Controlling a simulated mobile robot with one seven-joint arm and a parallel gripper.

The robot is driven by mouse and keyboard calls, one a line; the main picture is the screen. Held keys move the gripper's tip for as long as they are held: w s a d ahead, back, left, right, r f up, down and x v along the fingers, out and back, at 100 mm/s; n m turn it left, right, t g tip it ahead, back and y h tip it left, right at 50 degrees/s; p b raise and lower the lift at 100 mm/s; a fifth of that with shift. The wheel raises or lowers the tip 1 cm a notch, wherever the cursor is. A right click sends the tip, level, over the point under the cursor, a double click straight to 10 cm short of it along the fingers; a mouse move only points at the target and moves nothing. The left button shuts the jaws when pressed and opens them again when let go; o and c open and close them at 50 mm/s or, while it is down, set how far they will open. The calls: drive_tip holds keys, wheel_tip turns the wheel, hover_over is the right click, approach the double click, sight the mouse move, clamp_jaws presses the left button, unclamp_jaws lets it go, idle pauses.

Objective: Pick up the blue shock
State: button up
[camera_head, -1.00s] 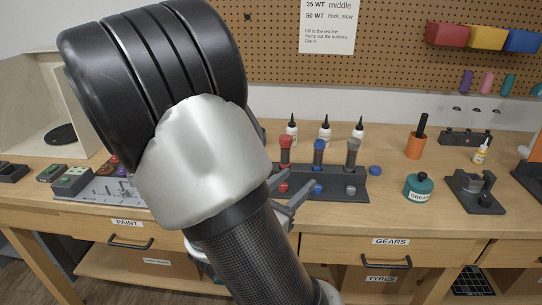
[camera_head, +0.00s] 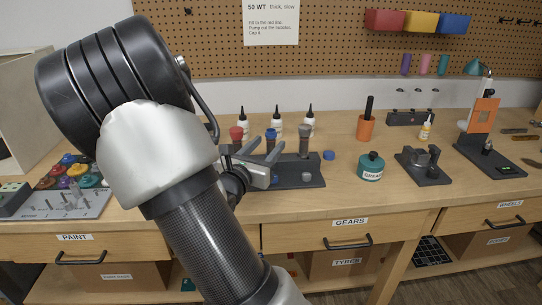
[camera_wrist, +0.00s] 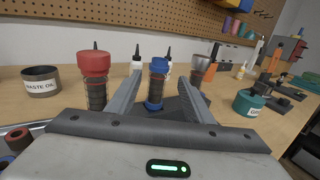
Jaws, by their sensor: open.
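The blue shock (camera_head: 270,138) stands upright in the black stand (camera_head: 312,170) on the bench, between a red shock (camera_head: 237,135) and a grey shock (camera_head: 304,139). In the wrist view the blue shock (camera_wrist: 157,78) shows its blue cap, dark coil and blue lower end. My gripper (camera_wrist: 160,92) is open, and the blue shock appears between its two fingers in that view. I cannot tell whether it is within finger reach or still beyond the tips. In the head view my gripper (camera_head: 262,168) is at the stand's left front, and my arm hides the stand's left part.
The red shock (camera_wrist: 95,78) and grey shock (camera_wrist: 200,70) flank the fingers closely. White bottles (camera_head: 277,124) stand behind. A waste oil cup (camera_wrist: 41,82) is at left; a green grease pot (camera_head: 370,167) and an orange cup (camera_head: 365,127) are at right.

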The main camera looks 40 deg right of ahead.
sight(269, 143)
drive_tip(key=x, duration=0.3)
drive_tip(key=shift+w+d+f, duration=0.15)
drive_tip(key=shift+w+d, duration=0.1)
drive_tip(key=shift+w, duration=0.1)
